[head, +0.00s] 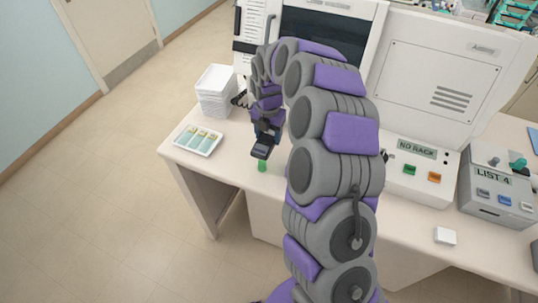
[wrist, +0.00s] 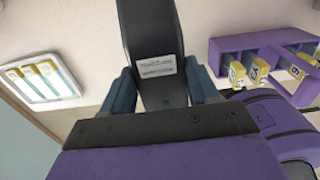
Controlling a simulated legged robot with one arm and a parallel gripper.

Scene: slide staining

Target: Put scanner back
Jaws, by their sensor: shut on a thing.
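The scanner (wrist: 152,38) is a dark handheld body with a white label, seen close up in the wrist view. My gripper (wrist: 163,82) is shut on it, with one blue finger on each side. In the head view my gripper (head: 266,131) is over the table's front left edge, and the dark scanner (head: 262,149) points down and toward the front. A green spot shows just below the scanner on the table's edge. No holder for the scanner can be made out clearly; my arm hides part of the table.
A white tray of slides (head: 197,140) lies left of my gripper, with stacked white trays (head: 214,88) behind it. A large white machine (head: 440,75) stands at the back. The wrist view shows a purple rack (wrist: 228,52).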

